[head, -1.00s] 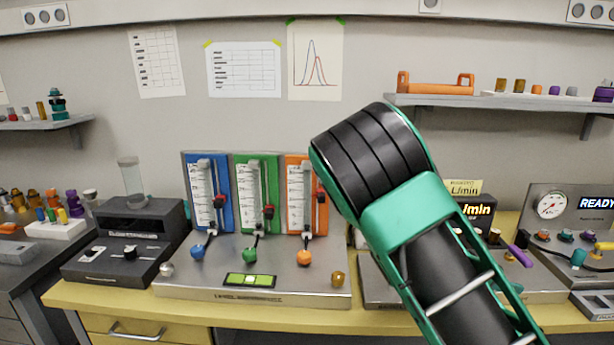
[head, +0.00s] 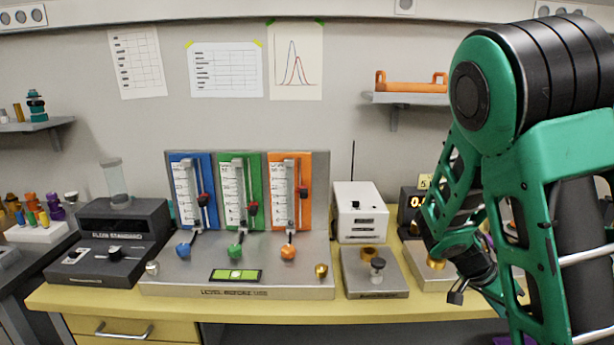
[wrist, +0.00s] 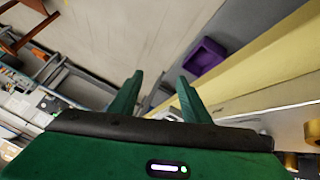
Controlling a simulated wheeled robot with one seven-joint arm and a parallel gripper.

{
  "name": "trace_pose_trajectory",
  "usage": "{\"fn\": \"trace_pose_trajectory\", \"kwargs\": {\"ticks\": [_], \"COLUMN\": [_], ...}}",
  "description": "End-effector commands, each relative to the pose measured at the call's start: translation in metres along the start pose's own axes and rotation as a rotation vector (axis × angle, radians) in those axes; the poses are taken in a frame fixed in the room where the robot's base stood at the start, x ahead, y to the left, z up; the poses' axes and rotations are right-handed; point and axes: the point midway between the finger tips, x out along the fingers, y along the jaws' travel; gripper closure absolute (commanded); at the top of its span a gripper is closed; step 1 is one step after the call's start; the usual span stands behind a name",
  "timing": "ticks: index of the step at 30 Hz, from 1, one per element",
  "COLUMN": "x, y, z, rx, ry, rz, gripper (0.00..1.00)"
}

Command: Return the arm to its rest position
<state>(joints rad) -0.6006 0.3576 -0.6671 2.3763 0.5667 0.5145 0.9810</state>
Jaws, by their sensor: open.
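My arm (head: 540,75) fills the right of the head view, bent at a large green and black joint, with its lower links reaching down in front of the bench's right part. My gripper (wrist: 157,95) shows in the wrist view with two green fingers apart and nothing between them. It points over the floor beside the yellow bench edge (wrist: 255,75). In the head view the gripper cannot be made out clearly behind and among my arm links.
The yellow bench (head: 110,303) carries a flowmeter panel (head: 320,200), a dark instrument (head: 122,222) and a white box (head: 360,222). A purple bin (wrist: 205,58) lies beyond the fingers. Open floor (wrist: 130,35) shows beside it. An orange-handled item (head: 411,87) sits on the right shelf.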

Motion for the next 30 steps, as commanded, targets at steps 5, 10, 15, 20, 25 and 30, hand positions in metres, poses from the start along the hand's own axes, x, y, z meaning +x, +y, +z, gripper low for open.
{"fn": "trace_pose_trajectory", "kwargs": {"ticks": [5,10,15,20,25,30], "x": [-0.003,-0.018,-0.040,-0.063,-0.086,-0.099], "y": [0.039,0.072,0.106,0.138,0.170,0.190], "z": [0.016,0.030,0.040,0.048,0.058,0.066], "rx": [-0.108,-0.228,-0.350,-0.471,-0.593,-0.679], "ry": [-0.210,-0.363,-0.467,-0.515,-0.520,-0.505], "rz": [-0.037,-0.119,-0.232,-0.352,-0.464,-0.528], "gripper": [0.57,0.57,0.57,0.57,0.57,0.57]}}
